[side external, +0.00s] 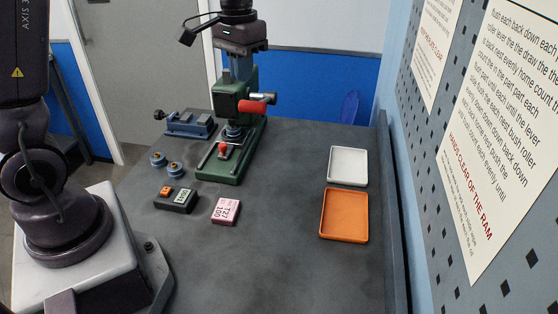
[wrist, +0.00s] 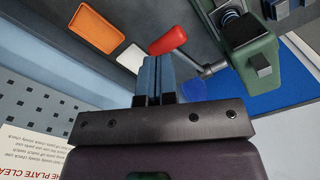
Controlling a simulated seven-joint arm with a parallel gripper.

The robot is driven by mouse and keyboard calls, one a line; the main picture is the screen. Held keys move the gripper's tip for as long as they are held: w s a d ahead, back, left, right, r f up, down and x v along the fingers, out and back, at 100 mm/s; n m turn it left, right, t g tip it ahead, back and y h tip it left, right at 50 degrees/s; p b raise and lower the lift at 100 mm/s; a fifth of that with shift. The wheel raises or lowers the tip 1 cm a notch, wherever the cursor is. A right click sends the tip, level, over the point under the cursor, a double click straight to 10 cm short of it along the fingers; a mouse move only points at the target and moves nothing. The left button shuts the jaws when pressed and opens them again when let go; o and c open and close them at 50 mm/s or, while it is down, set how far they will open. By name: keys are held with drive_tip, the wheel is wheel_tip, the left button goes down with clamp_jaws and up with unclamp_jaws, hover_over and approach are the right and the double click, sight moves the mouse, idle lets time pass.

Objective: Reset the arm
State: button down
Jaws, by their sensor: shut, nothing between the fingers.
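My gripper (side external: 241,68) hangs fingers-down at the top of the green press (side external: 222,166) in the side external view. In the wrist view my gripper (wrist: 159,60) shows its two blue-grey fingers shut together, with nothing between them. The press (wrist: 244,48) stands to their right there. Its red-gripped lever (side external: 252,106) sticks out to the right in the side view; in the wrist view the red grip (wrist: 168,40) appears just past the fingertips. I cannot tell whether the fingers touch the press.
A white tray (side external: 348,165) and an orange tray (side external: 344,215) lie at the bench's right. The front middle is clear.

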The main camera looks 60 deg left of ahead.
drive_tip(key=s+d+r+m+t, duration=0.1)
drive_tip(key=s+d+r+t, duration=0.1)
drive_tip(key=s+d, duration=0.3)
drive_tip(key=s+d+r+m+t, duration=0.2)
drive_tip(key=s+d, duration=0.3)
drive_tip(key=s, duration=0.6)
drive_tip(key=shift+s+r+t, duration=0.25)
drive_tip(key=shift+r+t, duration=0.55)
drive_tip(key=shift+r, duration=0.05)
